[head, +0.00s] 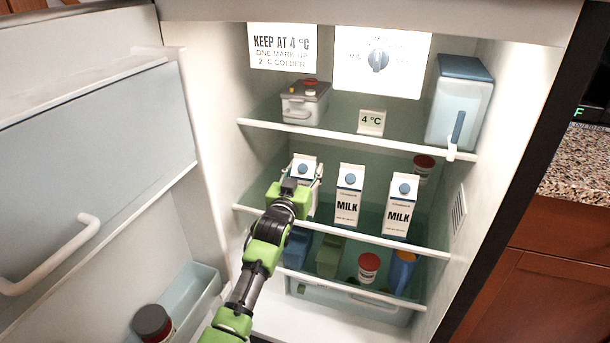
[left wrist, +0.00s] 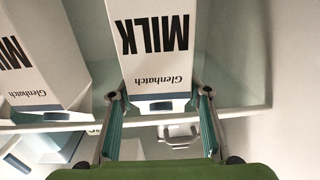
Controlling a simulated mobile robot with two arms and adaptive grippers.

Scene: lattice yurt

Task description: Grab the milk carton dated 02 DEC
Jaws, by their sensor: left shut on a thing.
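Three white milk cartons with blue caps stand in a row on the fridge's middle shelf: a left one (head: 304,164), a middle one (head: 348,204) and a right one (head: 400,212). My left gripper (head: 302,184) is shut on the left carton, with one finger on each side. In the left wrist view, upside down, this carton (left wrist: 155,62) shows "MILK" and "Glenhatch" between the fingers (left wrist: 160,96). The middle carton (left wrist: 40,70) is beside it at left. Small print under "MILK" on the middle and right cartons is too small to read. My right gripper is out of view.
The top shelf holds a lidded box (head: 305,106), a "4 °C" sign (head: 371,122) and a blue-lidded jug (head: 460,105). A red-lidded jar (head: 423,168) stands behind the right carton. The shelf's white front edge (head: 345,233) runs below the cartons. The open door (head: 100,140) is at left.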

